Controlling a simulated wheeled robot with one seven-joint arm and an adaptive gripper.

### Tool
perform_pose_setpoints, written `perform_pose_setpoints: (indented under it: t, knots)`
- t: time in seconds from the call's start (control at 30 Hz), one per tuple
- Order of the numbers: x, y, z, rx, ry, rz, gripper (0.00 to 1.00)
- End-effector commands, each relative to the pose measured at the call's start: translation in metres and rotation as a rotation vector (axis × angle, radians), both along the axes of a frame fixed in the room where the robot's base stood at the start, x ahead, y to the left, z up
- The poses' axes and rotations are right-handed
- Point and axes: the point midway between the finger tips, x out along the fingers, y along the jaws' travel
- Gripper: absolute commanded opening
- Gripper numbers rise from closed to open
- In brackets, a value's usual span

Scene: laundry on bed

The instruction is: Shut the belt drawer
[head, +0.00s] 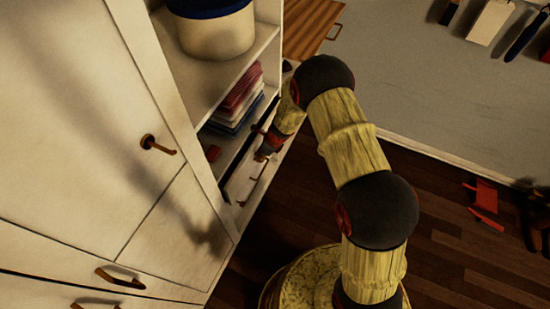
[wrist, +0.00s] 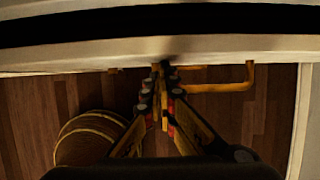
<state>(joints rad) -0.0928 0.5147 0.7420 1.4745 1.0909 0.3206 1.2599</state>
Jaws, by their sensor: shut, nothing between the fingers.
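The belt drawer (head: 243,178) is a white-fronted drawer low in the white cabinet, below the open shelves, with a bronze bar handle (head: 259,180). In the wrist view its front (wrist: 85,56) crosses the picture, with a dark gap behind it, so it appears to stand partly open. The handle (wrist: 225,87) sticks out right of my fingers. My gripper (head: 264,154) is shut and empty. In the wrist view my gripper (wrist: 162,68) has its fingertips at the drawer front's outer face; I cannot tell whether they touch. What lies in the drawer is hidden in darkness.
Folded clothes (head: 236,105) and a round tub (head: 217,33) sit on the shelves above. Closed cabinet doors (head: 75,120) with handles are at left. Dark wooden floor (head: 450,255) is open at right, with a red object (head: 485,205) on it.

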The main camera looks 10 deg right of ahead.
Motion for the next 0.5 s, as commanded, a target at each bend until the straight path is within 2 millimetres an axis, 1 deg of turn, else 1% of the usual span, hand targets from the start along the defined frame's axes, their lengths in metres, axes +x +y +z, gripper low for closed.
perform_pose_setpoints:
  t: [0.03,0.2,0.3,0.5]
  knots:
    - [0.005,0.008,0.003,-0.001,0.001,0.002,0.00]
    - [0.017,0.024,0.001,-0.001,0.000,0.002,0.00]
    - [0.021,0.030,0.001,-0.001,0.000,0.001,0.00]
    - [0.025,0.034,0.000,-0.001,-0.001,0.001,0.00]
